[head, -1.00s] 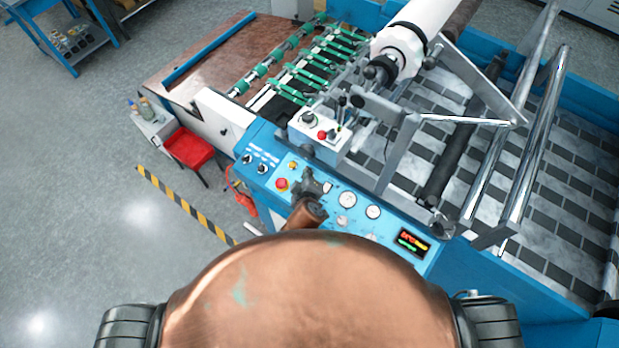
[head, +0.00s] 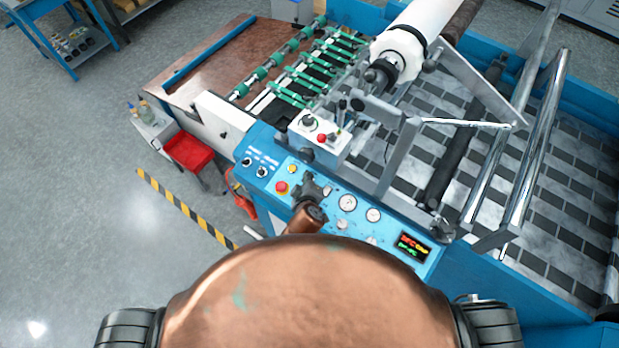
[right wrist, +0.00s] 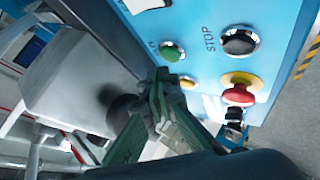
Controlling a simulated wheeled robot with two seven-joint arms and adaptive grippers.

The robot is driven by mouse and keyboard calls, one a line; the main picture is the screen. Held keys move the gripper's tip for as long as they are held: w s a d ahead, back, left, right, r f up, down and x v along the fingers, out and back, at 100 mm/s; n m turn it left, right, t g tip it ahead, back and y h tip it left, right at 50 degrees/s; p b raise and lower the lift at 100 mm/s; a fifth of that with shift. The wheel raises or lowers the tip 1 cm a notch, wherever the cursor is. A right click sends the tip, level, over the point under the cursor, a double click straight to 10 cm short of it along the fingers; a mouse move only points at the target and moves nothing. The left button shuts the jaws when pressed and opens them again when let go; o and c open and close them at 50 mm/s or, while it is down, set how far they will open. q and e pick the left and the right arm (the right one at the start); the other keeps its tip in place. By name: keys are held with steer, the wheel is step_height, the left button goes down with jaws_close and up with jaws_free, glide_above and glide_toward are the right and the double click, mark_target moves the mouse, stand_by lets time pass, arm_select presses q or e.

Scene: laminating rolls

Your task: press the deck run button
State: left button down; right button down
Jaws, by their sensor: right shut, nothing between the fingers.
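The blue control panel (head: 262,153) lies across the middle of the head view. My right gripper (head: 312,184) is over it, shut and empty, and covers part of the panel. In the right wrist view the closed fingertips (right wrist: 158,80) appear close below a green button (right wrist: 172,52) with a partly hidden label; I cannot tell whether they touch the panel. A black button marked STOP (right wrist: 240,42) is to its right. My left gripper is not in view.
A red mushroom button (head: 281,187) and a yellow button (head: 291,169) are left of my right gripper. Gauges (head: 347,202) and a lit display (head: 414,246) are to the right. A white control box (head: 318,134) stands behind the panel.

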steer(key=shift+f, duration=0.15)
stand_by(0.4)
steer(key=shift+f, duration=0.3)
